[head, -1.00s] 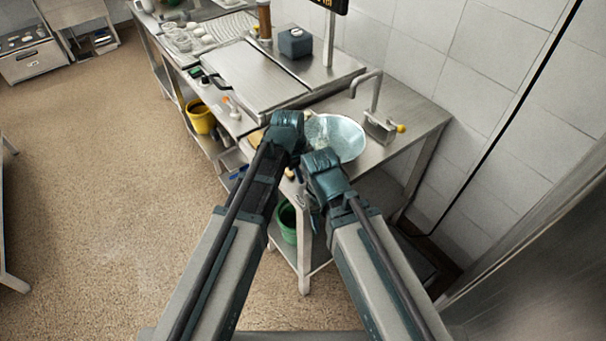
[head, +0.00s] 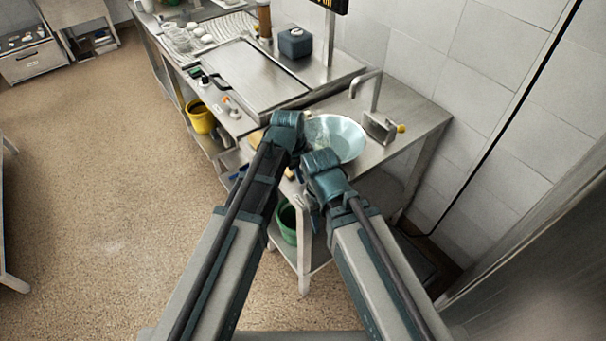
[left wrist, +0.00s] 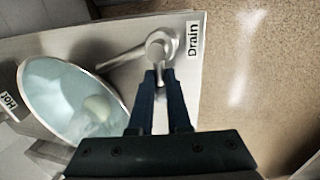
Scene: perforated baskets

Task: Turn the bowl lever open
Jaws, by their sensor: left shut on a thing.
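The metal lever (left wrist: 157,60) with a round hub stands beside a "Drain" label in the left wrist view. A metal arm runs from its hub towards the bowl's rim. The round pale-blue bowl (left wrist: 62,88) is to its left and holds a pale rounded thing. The bowl also shows in the head view (head: 346,136), partly behind my arms. My left gripper (left wrist: 158,80) is shut on the lever's short stub, with a finger on each side. In the head view its fingertips are hidden. My right arm's end is beside the bowl's near edge; its fingers cannot be made out.
A tap (head: 374,95) stands on the steel counter behind the bowl. A yellow bucket (head: 200,117) and a green bucket (head: 288,224) are under the counter. The floor to the left is open.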

